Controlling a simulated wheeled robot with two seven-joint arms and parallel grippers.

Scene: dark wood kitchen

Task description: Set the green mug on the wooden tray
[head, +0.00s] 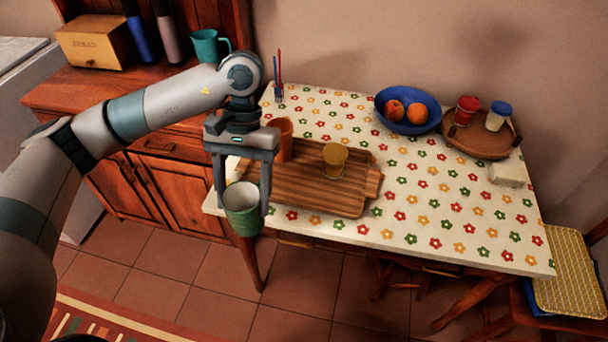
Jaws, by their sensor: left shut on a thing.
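The green mug (242,221) with a pale inside is held between the two fingers of my left gripper (243,209). The gripper is shut on it, pointing down, and the mug looks upright. In the picture the mug is at the front left edge of the table, by the left end of the wooden tray (300,199). Whether it is above the table or just off its edge I cannot tell. The tray is striped brown with a handle at its right end. An orange cup (285,141) and a mustard-yellow cup (335,161) stand on it. My right gripper is not in view.
The table has a flowered cloth (420,205). A blue bowl (385,100) with fruit and a round brown tray (472,142) with two jars stand at the back right. A teal jug (205,46) and a bread box (95,42) stand on the cabinet. The front right cloth is clear.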

